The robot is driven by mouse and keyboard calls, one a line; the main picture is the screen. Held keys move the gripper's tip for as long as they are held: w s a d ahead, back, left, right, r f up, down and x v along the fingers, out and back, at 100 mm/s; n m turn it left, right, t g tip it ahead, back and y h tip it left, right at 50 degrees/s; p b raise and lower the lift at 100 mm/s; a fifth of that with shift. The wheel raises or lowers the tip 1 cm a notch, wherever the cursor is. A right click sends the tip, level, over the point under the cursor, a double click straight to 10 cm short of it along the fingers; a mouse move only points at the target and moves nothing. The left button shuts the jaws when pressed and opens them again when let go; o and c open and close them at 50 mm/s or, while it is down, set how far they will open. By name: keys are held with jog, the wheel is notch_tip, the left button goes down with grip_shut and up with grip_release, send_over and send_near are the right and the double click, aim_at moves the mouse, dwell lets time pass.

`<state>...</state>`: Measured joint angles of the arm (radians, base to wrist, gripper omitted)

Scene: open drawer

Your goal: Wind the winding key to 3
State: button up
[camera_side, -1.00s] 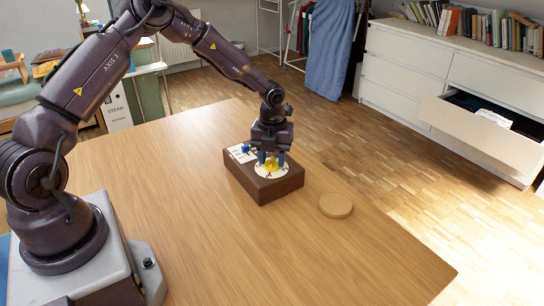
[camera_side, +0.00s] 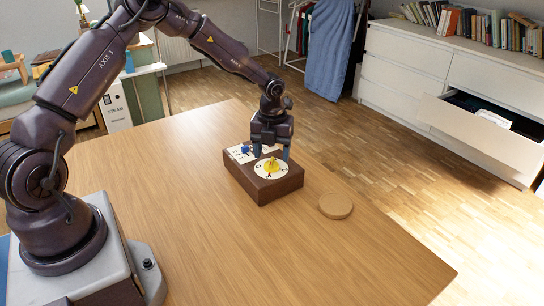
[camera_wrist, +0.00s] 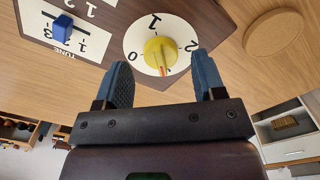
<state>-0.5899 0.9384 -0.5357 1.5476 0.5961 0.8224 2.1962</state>
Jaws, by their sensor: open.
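The winding key (camera_side: 271,164) is a yellow knob on a round white dial on top of a brown box (camera_side: 281,189). In the wrist view the yellow key (camera_wrist: 158,50) carries a reddish pointer line directed toward the bottom of the picture, toward my gripper. The dial (camera_wrist: 139,38) shows 0 at left, 1 at top and 2 at right; I cannot read a 3. My gripper (camera_side: 271,154) is open over the dial's far side. In the wrist view its blue fingers (camera_wrist: 162,68) stand apart, either side of the key's lower part, not touching it.
A blue slider (camera_wrist: 62,29) sits on a white scale marked TUNE, beside the dial on the same box. A round tan disc (camera_side: 336,205) lies on the table right of the box. The table (camera_side: 230,250) is clear in front.

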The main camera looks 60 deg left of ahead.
aim_at(272, 160)
notch_tip(272, 160, up, 11)
dwell(0.3)
jog(key=s+d+r+n+t, duration=0.2)
jog(key=s+r+n, duration=0.3)
jog(key=s+n, duration=0.3)
jog(key=s+d+r+n+t, duration=0.1)
jog(key=s+d+r+n, duration=0.4)
jog(key=s+n, duration=0.4)
jog(key=s+d+r+n+t, duration=0.2)
jog(key=s+r+n, duration=0.3)
jog(key=s+n, duration=0.4)
jog(key=shift+d+n+t, duration=0.3)
jog(key=shift+d+n, duration=0.3)
jog(key=shift+d, duration=0.05)
